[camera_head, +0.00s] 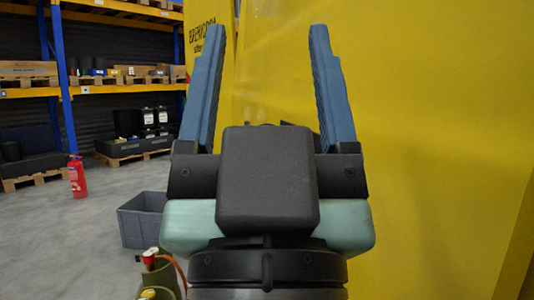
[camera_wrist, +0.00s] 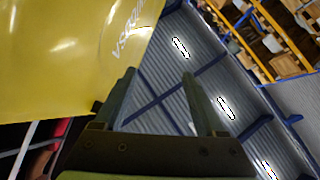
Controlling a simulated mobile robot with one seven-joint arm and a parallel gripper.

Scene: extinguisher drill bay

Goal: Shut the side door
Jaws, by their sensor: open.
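A large yellow panel (camera_head: 430,110) fills the right half of the head view, close beside my gripper. A narrower yellow face with dark lettering (camera_head: 207,42) stands behind the left finger. I cannot tell which yellow surface is the side door, and no handle or hinge shows. My gripper (camera_head: 265,30) is open and empty, its blue fingers spread and pointing up in the picture. In the wrist view, my gripper (camera_wrist: 159,73) is below and right of a yellow surface with pale lettering (camera_wrist: 80,50). I cannot tell whether it touches the yellow.
A grey crate (camera_head: 142,220) stands on the floor left of my gripper. A red fire extinguisher (camera_head: 77,177) stands farther left, near blue-and-orange shelving (camera_head: 60,90) with pallets and boxes. Grey floor (camera_head: 60,245) lies open at the left.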

